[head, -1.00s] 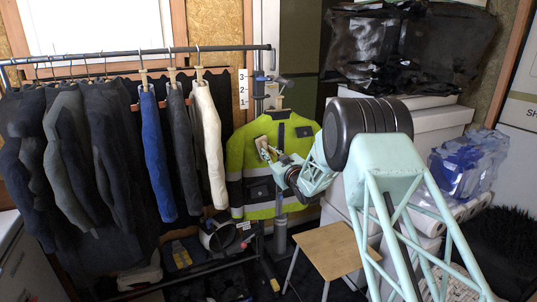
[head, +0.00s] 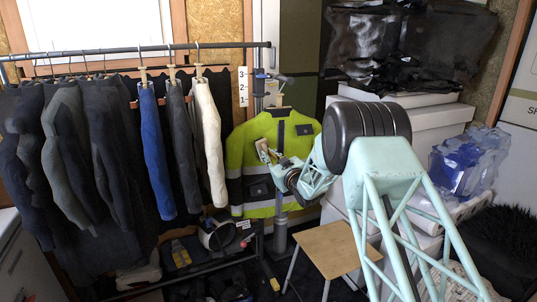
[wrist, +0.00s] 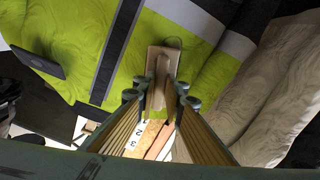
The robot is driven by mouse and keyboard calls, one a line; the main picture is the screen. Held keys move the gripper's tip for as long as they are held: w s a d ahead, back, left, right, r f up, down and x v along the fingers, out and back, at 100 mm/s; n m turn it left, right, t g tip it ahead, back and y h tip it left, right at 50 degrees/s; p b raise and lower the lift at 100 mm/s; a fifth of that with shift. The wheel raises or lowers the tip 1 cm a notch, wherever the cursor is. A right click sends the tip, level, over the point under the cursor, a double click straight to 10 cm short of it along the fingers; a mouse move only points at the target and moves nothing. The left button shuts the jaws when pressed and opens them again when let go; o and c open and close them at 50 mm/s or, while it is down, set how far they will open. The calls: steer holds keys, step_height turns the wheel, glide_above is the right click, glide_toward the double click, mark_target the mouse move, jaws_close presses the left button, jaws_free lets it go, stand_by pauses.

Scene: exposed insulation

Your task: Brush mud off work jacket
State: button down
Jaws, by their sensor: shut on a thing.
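The work jacket (head: 255,190) is bright yellow-green with dark panels and grey bands. It hangs upright on a stand to the right of the clothes rail. My gripper (head: 274,160) is in front of its upper chest, shut on a pale wooden brush (head: 262,149). In the wrist view, my gripper (wrist: 160,98) pinches the brush's handle (wrist: 162,66), and the brush lies over the jacket's yellow cloth (wrist: 150,25). The bristles are hidden, so I cannot tell whether they touch the cloth. No mud is clearly visible.
Several garments hang from the rail (head: 130,52) at left, a white one (head: 210,140) nearest the jacket. A wooden stool (head: 330,248) stands below my arm. White boxes (head: 435,125) are stacked at right, and a bench with gear (head: 190,265) is below the rail.

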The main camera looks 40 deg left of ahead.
steer(key=shift+f, duration=0.5)
steer(key=shift+f, duration=0.15)
steer(key=shift+f, duration=1.65)
steer(key=shift+a+f, duration=0.1)
steer(key=shift+f, duration=1.65)
steer(key=shift+s+r, duration=0.1)
steer(key=shift+r, duration=0.05)
steer(key=shift+r, duration=1.65)
